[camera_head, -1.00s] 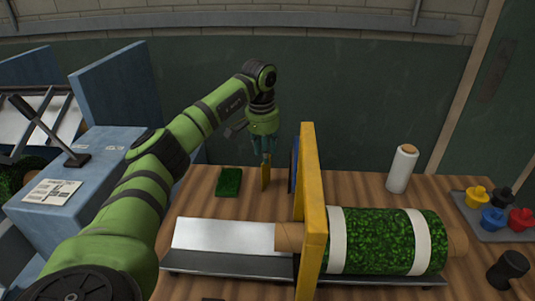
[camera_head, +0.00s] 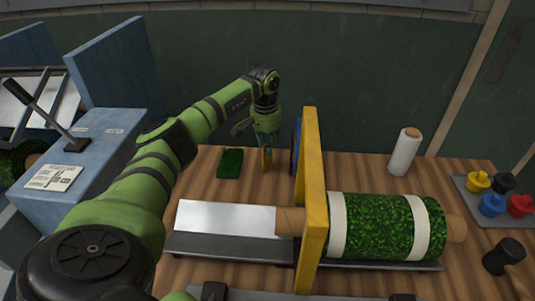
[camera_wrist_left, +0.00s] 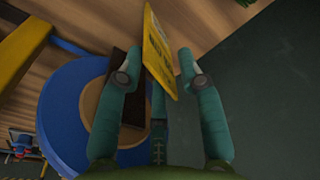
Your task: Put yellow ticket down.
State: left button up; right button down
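The yellow ticket (camera_head: 266,160) stands roughly upright at the tabletop, behind the metal tray and left of the yellow upright panel. In the left wrist view the ticket (camera_wrist_left: 158,55) shows obliquely between my left fingers, with dark print on its face. My left gripper (camera_head: 266,146) points down over the ticket. In the left wrist view its teal fingers (camera_wrist_left: 160,75) are apart, one on each side of the ticket, with gaps beside it. Whether the ticket's lower edge touches the wood is hard to tell. My right gripper is not in view.
A green turf sample (camera_head: 230,163) lies left of the ticket. The yellow panel (camera_head: 308,200) and a blue disc (camera_wrist_left: 75,115) stand close on its right. A turf roll (camera_head: 385,226), white roll (camera_head: 404,152) and colored knobs (camera_head: 492,204) are further right.

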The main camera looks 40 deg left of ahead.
pick_arm(q)
grip_shut()
